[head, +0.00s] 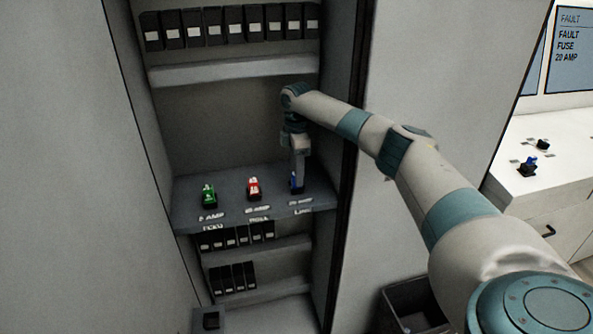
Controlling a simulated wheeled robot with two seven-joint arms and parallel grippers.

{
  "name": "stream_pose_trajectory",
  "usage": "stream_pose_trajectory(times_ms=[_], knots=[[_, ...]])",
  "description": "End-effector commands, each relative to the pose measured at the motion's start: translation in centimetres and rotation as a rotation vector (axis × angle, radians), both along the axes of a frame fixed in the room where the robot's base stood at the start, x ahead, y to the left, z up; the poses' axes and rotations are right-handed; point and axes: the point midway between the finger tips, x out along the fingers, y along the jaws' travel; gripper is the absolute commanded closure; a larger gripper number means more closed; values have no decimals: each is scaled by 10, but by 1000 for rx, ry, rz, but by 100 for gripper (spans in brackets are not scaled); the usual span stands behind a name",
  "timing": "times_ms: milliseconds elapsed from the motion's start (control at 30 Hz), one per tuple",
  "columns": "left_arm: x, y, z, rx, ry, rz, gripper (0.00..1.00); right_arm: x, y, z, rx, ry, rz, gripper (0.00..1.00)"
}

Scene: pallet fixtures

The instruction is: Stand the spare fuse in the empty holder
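On the cabinet shelf (240,216) stand a green fuse (209,195), a red fuse (253,187) and, at the right, a blue fuse (294,184), each at a printed label. My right gripper (298,182) points straight down at the blue fuse and partly covers it. Its fingers are too small and overlapped to show whether they are closed on the fuse. Another blue fuse (530,162) stands on a dark base on the white counter at the right. A small dark piece (543,144) sits behind it. I cannot tell which holder is empty. My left gripper is out of view.
A screen (570,50) reads "FAULT FUSE 20 AMP". Rows of black modules fill the shelves above and below. The cabinet's right side wall (345,150) stands close beside my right arm. A dark open bin (405,308) is on the floor, below the arm. The white counter (555,185) has free room.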

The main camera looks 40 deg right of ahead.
Motion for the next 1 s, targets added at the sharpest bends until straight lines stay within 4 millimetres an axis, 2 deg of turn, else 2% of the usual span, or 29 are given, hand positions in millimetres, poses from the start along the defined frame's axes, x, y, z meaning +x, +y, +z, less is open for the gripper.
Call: stream_pose_trajectory(times_ms=[367,467,667,1000], knots=[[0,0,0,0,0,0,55,0,0,4,0,-1,0,58],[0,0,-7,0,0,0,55,1,0,9,0,-2,0,58],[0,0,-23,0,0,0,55,1,0,34,1,-5,0,58],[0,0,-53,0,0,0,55,1,1,94,1,-4,1,58]])
